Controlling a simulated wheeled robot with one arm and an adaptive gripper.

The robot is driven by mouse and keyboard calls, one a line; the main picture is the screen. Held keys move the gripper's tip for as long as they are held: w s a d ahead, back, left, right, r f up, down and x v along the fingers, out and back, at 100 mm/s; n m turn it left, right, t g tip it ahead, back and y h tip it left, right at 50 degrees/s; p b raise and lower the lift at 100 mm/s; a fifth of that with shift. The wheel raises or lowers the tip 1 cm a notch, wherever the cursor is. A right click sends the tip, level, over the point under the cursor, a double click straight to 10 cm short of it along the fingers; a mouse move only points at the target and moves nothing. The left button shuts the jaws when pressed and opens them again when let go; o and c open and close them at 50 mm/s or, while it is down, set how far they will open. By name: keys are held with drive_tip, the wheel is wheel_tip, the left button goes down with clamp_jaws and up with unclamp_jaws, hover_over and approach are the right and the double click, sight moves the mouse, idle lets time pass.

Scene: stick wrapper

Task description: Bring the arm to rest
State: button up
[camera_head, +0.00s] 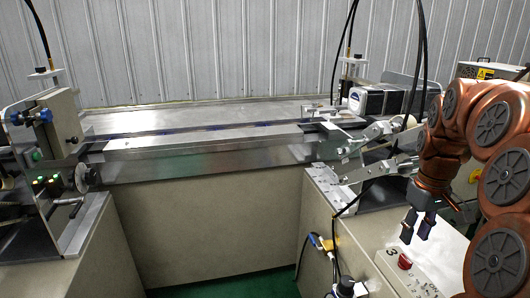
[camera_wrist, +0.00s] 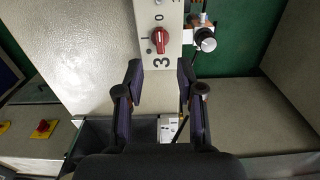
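My gripper (camera_head: 418,226) is at the right side of the head view, at the end of my copper-coloured arm, with its fingers pointing down. In the wrist view my gripper (camera_wrist: 160,82) shows two dark fingers spread apart with nothing between them. It is open and empty. Beyond the fingers is a light control panel (camera_wrist: 158,18) with a red rotary knob (camera_wrist: 159,37) and the numerals 0, 1 and 3. The knob also shows in the head view (camera_head: 404,261), below the fingertips and apart from them.
A stick-wrapping machine with a long metal bed (camera_head: 200,145) spans the back. A hand wheel (camera_head: 82,178) is at its left end. Metal linkages (camera_head: 372,170) stand left of my gripper. Black cables hang above. Green floor (camera_head: 225,284) shows in front.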

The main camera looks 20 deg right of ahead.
drive_tip(key=s+a+f, duration=0.2)
drive_tip(key=a, duration=1)
drive_tip(key=s+a+f+g, duration=0.2)
drive_tip(key=s+a+f, duration=0.2)
drive_tip(key=s+a, duration=0.4)
drive_tip(key=s+a+f+g, duration=0.1)
drive_tip(key=s+a+f, duration=0.4)
drive_tip(key=s+a, duration=0.25)
wheel_tip(320, 180, up, 17)
drive_tip(key=t+p, duration=0.1)
drive_tip(key=p, duration=1.5)
drive_tip(key=shift+r, duration=0.2)
drive_tip(key=shift+w+d, duration=0.1)
